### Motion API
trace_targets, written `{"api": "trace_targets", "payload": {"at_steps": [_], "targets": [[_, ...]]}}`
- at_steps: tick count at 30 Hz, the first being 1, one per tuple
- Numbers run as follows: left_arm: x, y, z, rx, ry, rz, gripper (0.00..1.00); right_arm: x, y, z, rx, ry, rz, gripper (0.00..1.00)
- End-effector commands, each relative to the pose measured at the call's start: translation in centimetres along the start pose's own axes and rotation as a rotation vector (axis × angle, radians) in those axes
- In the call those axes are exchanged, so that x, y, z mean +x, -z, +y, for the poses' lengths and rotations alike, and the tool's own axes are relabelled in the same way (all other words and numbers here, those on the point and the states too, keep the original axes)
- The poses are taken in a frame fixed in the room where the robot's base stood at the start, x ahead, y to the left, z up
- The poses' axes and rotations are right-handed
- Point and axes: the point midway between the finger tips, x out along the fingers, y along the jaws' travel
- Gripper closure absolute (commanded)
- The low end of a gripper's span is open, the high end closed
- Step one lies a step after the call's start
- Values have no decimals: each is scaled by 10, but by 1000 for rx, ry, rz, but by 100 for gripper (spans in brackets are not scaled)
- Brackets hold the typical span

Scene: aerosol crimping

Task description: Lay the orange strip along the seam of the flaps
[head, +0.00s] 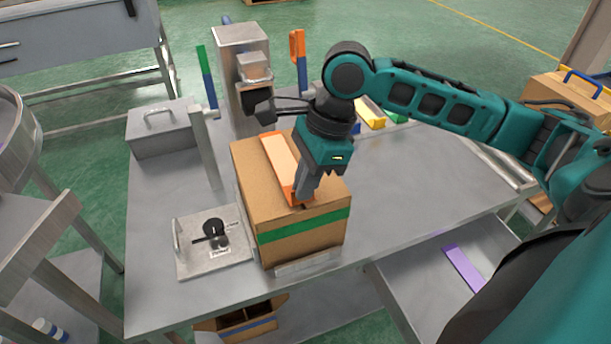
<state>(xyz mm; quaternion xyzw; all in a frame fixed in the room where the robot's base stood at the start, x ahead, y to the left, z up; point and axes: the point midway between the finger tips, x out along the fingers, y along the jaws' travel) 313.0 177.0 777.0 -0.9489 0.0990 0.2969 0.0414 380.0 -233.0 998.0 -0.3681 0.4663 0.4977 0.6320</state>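A brown cardboard box (250,202) with a green band around its side stands near the front of the grey table. The orange strip (267,137) shows on the box top, running from the far edge towards the near edge. Its middle looks pale, with orange at both ends and along the right side. My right gripper (304,196) points down at the strip's near end, its fingertips at or very close to the box top. The arm hides part of the top, and I cannot tell whether the fingers grip the strip. My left gripper is not in view.
A metal press (243,50) stands behind the box, with a grey handled case (163,130) to its left. A plate with a black knob (213,228) lies left of the box. A purple strip (463,270) lies in the open drawer (420,290). Table right of the box is clear.

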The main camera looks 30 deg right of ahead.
Motion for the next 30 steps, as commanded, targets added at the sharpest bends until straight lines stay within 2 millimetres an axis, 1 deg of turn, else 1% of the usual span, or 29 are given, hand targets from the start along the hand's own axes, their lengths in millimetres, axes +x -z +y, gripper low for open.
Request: {"api": "trace_targets", "payload": {"at_steps": [4,6,12,14,20,23,26,29,30], "targets": [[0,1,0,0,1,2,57,0,0,0,0,0,0,100],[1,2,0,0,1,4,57,0,0,0,0,0,0,90],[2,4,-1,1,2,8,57,0,0,0,0,0,0,71],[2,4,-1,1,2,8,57,0,0,0,0,0,0,66],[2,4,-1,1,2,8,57,0,0,0,0,0,0,66],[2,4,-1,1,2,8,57,-4,0,0,0,2,0,66],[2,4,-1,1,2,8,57,-15,0,-1,0,3,1,66],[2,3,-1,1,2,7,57,-34,0,-1,0,5,1,66],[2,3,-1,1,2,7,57,-43,0,-1,1,6,0,66]]}}
